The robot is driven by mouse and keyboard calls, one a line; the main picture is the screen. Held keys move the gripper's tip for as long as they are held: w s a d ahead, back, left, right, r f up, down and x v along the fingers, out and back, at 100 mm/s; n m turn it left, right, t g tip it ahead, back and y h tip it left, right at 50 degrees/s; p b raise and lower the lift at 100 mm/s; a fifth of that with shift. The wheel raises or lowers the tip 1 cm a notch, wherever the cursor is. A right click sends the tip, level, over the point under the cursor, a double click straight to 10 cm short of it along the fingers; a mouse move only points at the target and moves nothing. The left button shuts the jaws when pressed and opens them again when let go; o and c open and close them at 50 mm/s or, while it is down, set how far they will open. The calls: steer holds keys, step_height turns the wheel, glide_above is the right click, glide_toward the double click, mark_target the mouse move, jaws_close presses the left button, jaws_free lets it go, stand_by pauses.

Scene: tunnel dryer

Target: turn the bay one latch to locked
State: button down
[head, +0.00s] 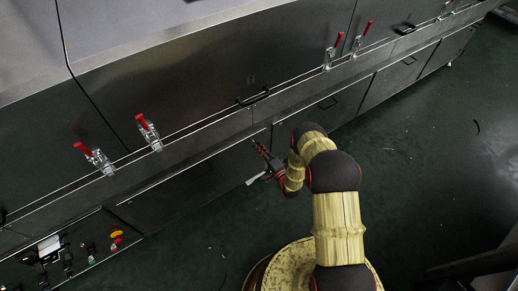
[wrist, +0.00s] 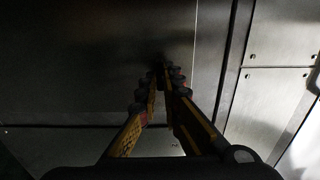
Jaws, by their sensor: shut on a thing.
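My gripper (head: 262,153) is at the front of the dryer's lower panels, just below the long ledge. In the wrist view its two fingers (wrist: 163,78) come together at their tips on a small dark part (wrist: 160,58) of the dark panel, which I take to be the bay one latch. The fingertips cover most of it, and its turned position cannot be read. In the head view it is hidden by my gripper.
Red-handled clamps (head: 148,131) stand along the ledge at left and right. A black handle (head: 253,97) is on the panel above my gripper. Buttons (head: 116,237) sit at lower left. The green floor (head: 430,140) at right is mostly clear.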

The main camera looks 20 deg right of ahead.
stand_by(0.3)
steer(key=c, duration=2)
jaws_free()
steer(key=v, duration=1.2)
